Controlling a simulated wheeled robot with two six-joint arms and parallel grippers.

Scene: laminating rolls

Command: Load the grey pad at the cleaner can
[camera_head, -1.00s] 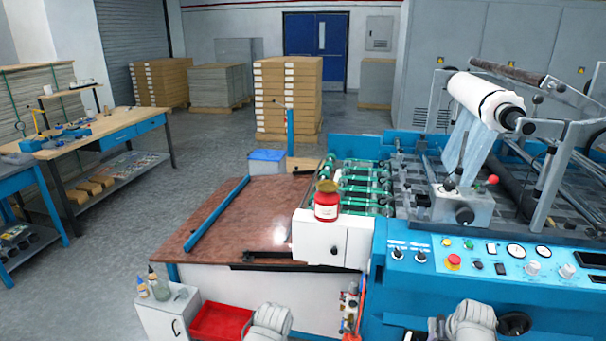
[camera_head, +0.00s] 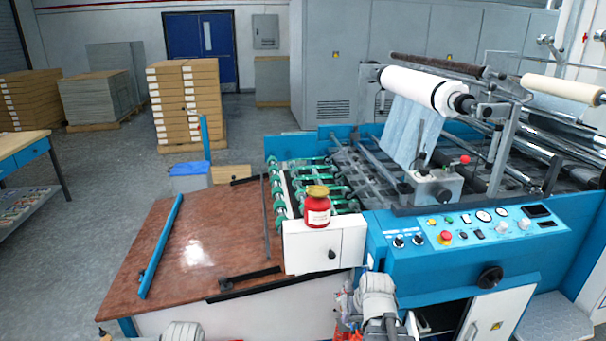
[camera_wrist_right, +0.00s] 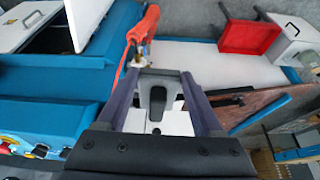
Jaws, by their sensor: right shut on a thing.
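The cleaner can (camera_head: 317,212) is red with a gold lid and a pale label. It stands upright on the white box (camera_head: 312,246) at the machine's front left corner. My right arm shows low in the middle of the head view, in front of and below the can. In the right wrist view my right gripper (camera_wrist_right: 160,76) is shut on a grey piece (camera_wrist_right: 157,92), apparently the grey pad, partly hidden between the fingers. It is apart from the can. Only the top of my left arm shows at the bottom edge; its gripper is out of view.
The brown feed table (camera_head: 165,250) lies left of the can with a blue bar (camera_head: 161,246) on it. The blue control panel (camera_head: 470,240) is to the right. A red bin (camera_wrist_right: 248,33) stands farther off.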

